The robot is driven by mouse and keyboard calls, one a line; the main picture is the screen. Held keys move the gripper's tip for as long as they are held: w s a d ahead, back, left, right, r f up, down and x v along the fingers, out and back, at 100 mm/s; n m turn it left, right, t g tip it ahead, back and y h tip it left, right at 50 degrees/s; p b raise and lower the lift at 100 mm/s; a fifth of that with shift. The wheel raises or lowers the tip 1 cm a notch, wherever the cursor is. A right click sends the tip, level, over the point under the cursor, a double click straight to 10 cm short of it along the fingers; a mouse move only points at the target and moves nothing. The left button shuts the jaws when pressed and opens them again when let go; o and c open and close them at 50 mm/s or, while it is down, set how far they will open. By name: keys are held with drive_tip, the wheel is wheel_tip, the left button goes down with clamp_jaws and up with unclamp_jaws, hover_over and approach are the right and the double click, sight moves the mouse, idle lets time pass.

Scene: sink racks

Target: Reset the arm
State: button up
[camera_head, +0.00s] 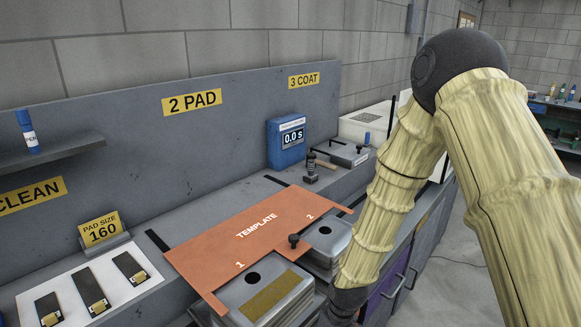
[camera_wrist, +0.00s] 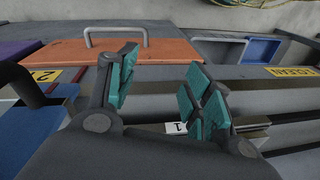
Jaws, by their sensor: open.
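My arm, in a cream ribbed sleeve (camera_head: 395,180), reaches down across the right side of the head view to the front of the bench. In that view its end runs out of the bottom edge, so the fingers are hidden. In the wrist view my gripper (camera_wrist: 160,85) is open, its teal-padded fingers wide apart with nothing between them. Beyond the fingers is an orange panel (camera_wrist: 190,50) with a grey handle (camera_wrist: 115,32).
An orange template plate (camera_head: 240,240) lies on the bench over metal boxes (camera_head: 265,300) close to my arm. A blue timer (camera_head: 287,143) reads 0.0 s. A white board (camera_head: 90,285) holds several dark strips. Grey floor (camera_head: 440,270) is open at right.

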drive_tip(key=s+d+f+m, duration=0.2)
drive_tip(key=s+d+f, duration=0.2)
drive_tip(key=s, duration=0.5)
drive_tip(key=s+d+f+m+h+b, duration=0.1)
drive_tip(key=s+d+f+m, duration=0.1)
drive_tip(key=s+d+f, duration=0.2)
drive_tip(key=s+d+f+m, duration=0.3)
drive_tip(key=s+d+f, duration=0.2)
drive_tip(key=s+f, duration=0.4)
drive_tip(key=s, duration=0.5)
drive_tip(key=shift+h, duration=0.3)
drive_tip(key=shift+d+f, duration=0.1)
